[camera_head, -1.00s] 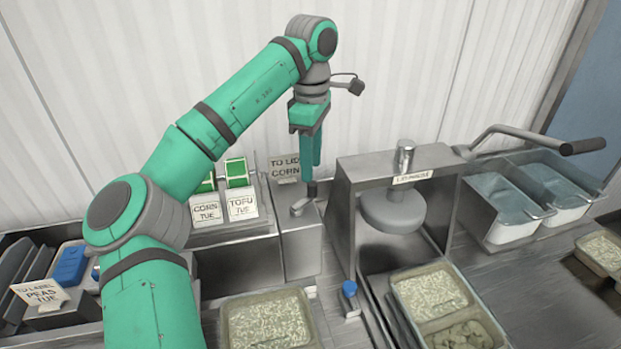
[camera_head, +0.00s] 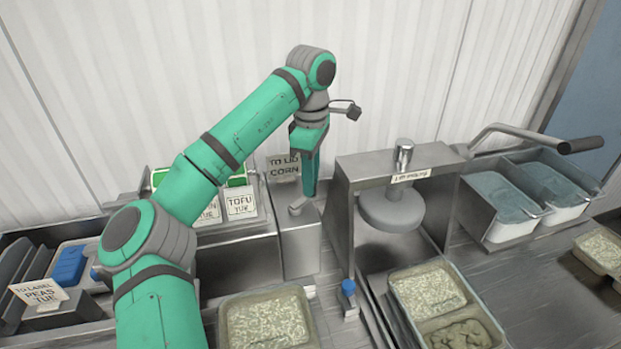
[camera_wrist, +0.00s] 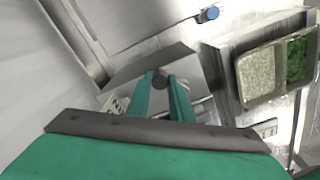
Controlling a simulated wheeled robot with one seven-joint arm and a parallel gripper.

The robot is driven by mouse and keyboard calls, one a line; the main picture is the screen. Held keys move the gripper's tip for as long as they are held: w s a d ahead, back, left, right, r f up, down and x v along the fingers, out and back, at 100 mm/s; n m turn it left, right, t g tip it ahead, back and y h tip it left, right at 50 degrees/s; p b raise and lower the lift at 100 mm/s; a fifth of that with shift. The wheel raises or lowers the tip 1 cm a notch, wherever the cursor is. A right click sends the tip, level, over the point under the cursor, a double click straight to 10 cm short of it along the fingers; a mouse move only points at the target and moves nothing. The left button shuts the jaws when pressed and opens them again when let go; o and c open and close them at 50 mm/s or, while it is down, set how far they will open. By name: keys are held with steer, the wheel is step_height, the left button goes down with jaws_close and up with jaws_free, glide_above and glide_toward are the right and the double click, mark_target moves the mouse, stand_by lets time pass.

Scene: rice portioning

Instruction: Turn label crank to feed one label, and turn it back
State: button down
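The label crank (camera_head: 297,208) sits on top of a grey metal box below the "TO LID CORN" sign. My gripper (camera_head: 306,194) points down at the crank, its fingers hiding the handle in the head view. My gripper looks shut on the knob. No fed label is clearly visible.
Right of the crank box stands a metal lid press (camera_head: 390,175) with a long lever (camera_head: 520,133). Label rolls and the "TOFU" card (camera_head: 240,205) are on the left. A rice tray (camera_head: 265,322) is in front. A blue-topped knob (camera_head: 348,287) stands near the press.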

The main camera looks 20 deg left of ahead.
mark_target(299, 206)
steer(key=shift+d+m, duration=0.15)
steer(key=shift+m, duration=0.25)
steer(key=s+d+m, duration=0.1)
steer(key=m, duration=0.2)
steer(key=s+d+m, duration=0.1)
steer(key=s+m, duration=0.1)
steer(key=m, duration=0.2)
steer(key=s+m, duration=0.1)
steer(key=m, duration=0.3)
steer(key=shift+s+d, duration=0.2)
steer(key=shift+d, duration=0.2)
steer(key=s+m, duration=0.1)
steer(key=m, duration=0.1)
steer(key=shift+s+m, duration=0.15)
steer(key=shift+m, duration=0.15)
steer(key=m, duration=0.2)
steer(key=s+m, duration=0.1)
steer(key=shift+s+a+m, duration=0.3)
steer(key=shift+a+m, duration=0.05)
steer(key=shift+m, duration=0.05)
steer(key=shift+s+a+m, duration=0.3)
steer(key=shift+s+m, duration=0.05)
steer(key=shift+m, duration=0.6)
steer(key=shift+s+a+m, duration=0.3)
steer(key=shift+m, duration=0.7)
steer(key=shift+s+a+m, duration=0.3)
steer(key=shift+s+m, duration=0.05)
steer(key=shift+m, duration=0.6)
